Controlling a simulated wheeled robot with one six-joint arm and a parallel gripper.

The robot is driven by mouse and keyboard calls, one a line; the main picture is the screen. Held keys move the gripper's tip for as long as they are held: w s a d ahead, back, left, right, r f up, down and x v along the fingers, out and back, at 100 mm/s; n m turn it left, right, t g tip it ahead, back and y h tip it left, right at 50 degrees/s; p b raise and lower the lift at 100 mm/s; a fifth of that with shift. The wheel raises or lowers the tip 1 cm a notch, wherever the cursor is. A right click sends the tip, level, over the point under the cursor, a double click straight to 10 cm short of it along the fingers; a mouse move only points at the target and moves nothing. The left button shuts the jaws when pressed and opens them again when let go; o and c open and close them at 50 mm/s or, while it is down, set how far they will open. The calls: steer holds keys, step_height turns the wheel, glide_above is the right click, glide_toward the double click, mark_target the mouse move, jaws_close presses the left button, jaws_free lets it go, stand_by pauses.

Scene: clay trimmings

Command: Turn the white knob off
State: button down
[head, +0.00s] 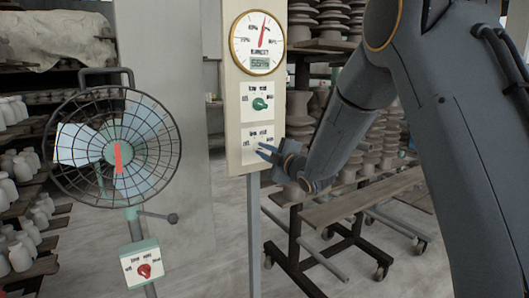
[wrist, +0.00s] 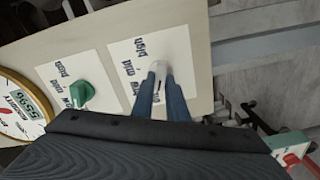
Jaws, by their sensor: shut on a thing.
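The white knob (wrist: 157,67) is on the lower white dial plate (head: 250,145) of a tall cream panel. In the wrist view it shows as a small pale shape at the tips of my blue fingers. My gripper (head: 264,151) reaches the plate from the right; it also shows in the wrist view (wrist: 159,77), with its two fingers close together on the knob's sides.
A green knob (head: 260,104) sits on the plate above, under a round gauge (head: 258,43) with a red needle. A caged fan (head: 113,147) stands left, with a red knob (head: 144,270) on its box. Shelves and a wheeled rack (head: 372,196) stand behind.

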steer(key=c, duration=1.7)
jaws_free()
steer(key=shift+c, duration=0.2)
steer(key=b+v, duration=0.1)
steer(key=v, duration=0.6)
steer(key=shift+s+d, duration=0.25)
steer(key=shift+s, duration=0.05)
